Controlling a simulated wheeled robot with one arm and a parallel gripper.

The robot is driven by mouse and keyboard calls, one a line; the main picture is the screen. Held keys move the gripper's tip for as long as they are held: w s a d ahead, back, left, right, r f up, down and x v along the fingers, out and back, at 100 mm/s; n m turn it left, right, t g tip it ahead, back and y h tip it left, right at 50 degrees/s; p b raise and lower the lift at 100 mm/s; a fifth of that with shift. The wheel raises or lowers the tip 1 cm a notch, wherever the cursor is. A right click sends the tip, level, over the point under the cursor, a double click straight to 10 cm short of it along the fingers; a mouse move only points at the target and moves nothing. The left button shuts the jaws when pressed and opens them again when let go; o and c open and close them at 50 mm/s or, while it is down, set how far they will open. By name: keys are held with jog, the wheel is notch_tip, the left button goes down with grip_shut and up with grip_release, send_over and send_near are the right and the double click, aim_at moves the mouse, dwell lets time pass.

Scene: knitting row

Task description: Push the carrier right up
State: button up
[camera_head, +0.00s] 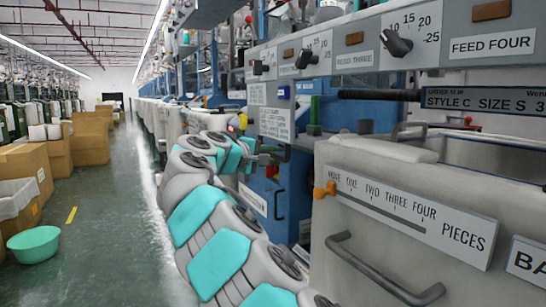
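My grey and teal arm reaches from the bottom centre up toward the blue machine. At its far end my gripper (268,158) is small and partly hidden, close to the blue machine front. I cannot tell whether its fingers are open or shut, or whether they touch anything. No part is labelled as the carrier, and I cannot tell for certain which one it is. A green upright piece (315,110) stands on the machine, above and right of my gripper. An orange slider knob (325,190) sits at the left end of a scale marked NONE to FOUR PIECES.
A grey panel with a bar handle (385,270) fills the lower right. A dial panel (360,42) crosses above. A dark horizontal rod (378,95) sticks out at right. Cardboard boxes (88,140) and a green basin (34,244) stand left of the clear aisle (110,215).

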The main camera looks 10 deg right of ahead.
grip_shut()
jog(key=shift+f, duration=0.1)
dwell(0.9)
